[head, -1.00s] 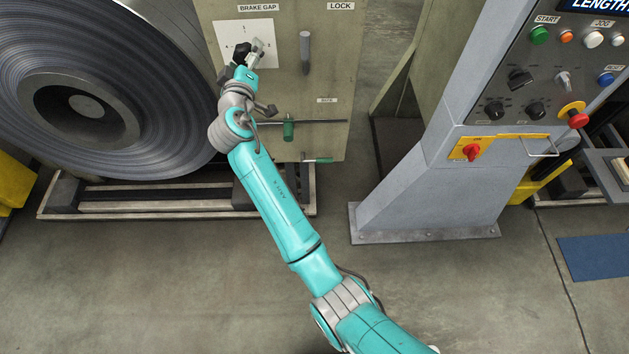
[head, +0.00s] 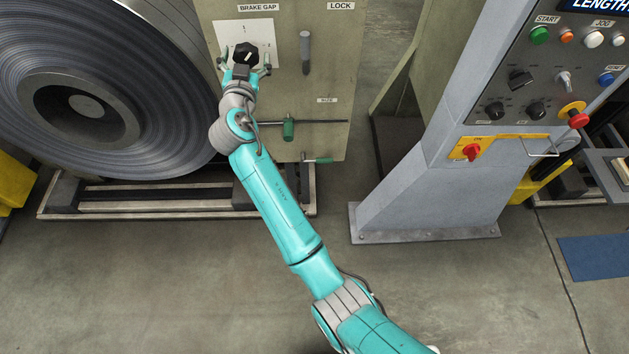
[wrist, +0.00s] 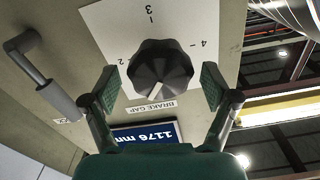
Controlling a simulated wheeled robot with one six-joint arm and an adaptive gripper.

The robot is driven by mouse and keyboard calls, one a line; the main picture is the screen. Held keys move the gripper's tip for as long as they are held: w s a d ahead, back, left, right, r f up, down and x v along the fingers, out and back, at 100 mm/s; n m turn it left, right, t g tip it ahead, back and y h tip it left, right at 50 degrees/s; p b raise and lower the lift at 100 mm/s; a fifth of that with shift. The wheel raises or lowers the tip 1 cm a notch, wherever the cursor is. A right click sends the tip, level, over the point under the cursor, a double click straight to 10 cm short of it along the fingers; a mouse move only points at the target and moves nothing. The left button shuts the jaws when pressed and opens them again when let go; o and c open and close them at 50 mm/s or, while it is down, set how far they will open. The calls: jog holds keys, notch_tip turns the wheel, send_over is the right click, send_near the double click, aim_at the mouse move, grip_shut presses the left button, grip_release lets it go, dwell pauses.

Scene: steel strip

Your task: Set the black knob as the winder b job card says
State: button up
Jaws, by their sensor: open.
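The black knob (head: 246,53) sits on a white dial plate (head: 230,32) under the BRAKE GAP label on the beige panel. In the wrist view the faceted knob (wrist: 162,70) is near the middle, with a pale line on its face toward the BRAKE GAP label. The figures 2, 3 and 4 show on the dial plate (wrist: 185,18) around it. My gripper (head: 252,68) is open, its fingers at either side of the knob. In the wrist view the gripper (wrist: 158,89) has green pads apart from the knob, with gaps on both sides. I cannot make out a job card.
A grey LOCK lever (head: 304,52) stands right of the knob. Green handles (head: 288,130) are lower on the panel. A large steel coil (head: 100,90) is close on the left. A grey control console (head: 450,160) stands to the right. A display (wrist: 146,134) reads 1176 mm.

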jog(key=s, duration=1.1)
jog(key=s+d+f+n+g+y, duration=0.1)
jog(key=s+d+f+n, duration=0.1)
jog(key=s+d+f, duration=0.4)
jog(key=s+d+f+n+g+y, duration=0.1)
jog(key=s+d+f, duration=0.5)
jog(key=f, duration=0.6)
jog(key=shift+s+d+f+n+y, duration=0.35)
jog(key=shift+d+n, duration=0.25)
jog(key=shift+d, duration=0.65)
